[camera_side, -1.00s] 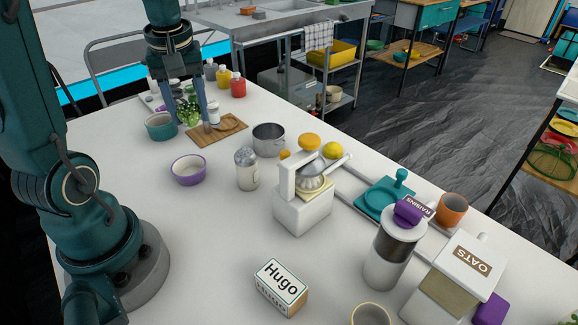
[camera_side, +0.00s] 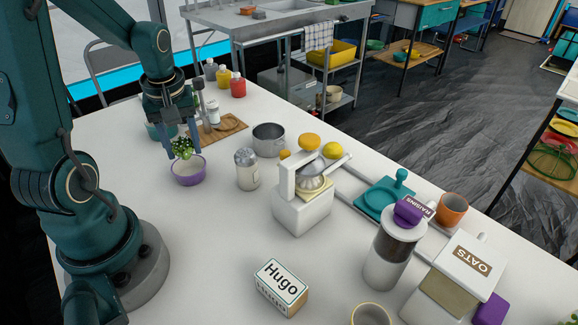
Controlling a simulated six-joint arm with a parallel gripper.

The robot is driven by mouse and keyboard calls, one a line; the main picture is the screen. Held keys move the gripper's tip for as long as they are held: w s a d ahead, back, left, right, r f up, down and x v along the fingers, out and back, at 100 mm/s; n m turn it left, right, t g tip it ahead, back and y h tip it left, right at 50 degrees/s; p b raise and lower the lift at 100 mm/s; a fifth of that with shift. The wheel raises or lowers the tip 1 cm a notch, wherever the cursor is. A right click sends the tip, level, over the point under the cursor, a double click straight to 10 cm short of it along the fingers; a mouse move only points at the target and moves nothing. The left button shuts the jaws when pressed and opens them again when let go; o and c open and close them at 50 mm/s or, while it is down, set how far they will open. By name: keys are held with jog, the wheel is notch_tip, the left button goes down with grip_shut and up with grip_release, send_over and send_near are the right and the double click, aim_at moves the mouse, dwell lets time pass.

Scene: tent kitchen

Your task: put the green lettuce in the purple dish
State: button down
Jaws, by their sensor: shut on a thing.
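The green lettuce (camera_side: 182,146) is a small leafy bunch between the fingers of my gripper (camera_side: 180,150). My gripper is shut on it and points down. The lettuce is over the purple dish (camera_side: 188,176), a small round bowl with a purple rim and a pale inside, at the left of the white table. The lettuce's lower part overlaps the dish's far rim in the picture. I cannot tell whether it touches the dish.
A teal bowl (camera_side: 154,131) stands behind my gripper, partly hidden. A wooden board (camera_side: 232,124), a grey pot (camera_side: 268,139) and a glass shaker (camera_side: 247,170) stand close to the right. The table (camera_side: 205,240) in front of the dish is clear.

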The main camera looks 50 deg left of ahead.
aim_at(182, 141)
jog(key=shift+f, duration=0.65)
jog(key=shift+c, duration=1.1)
grip_release()
jog(key=shift+r, duration=3.55)
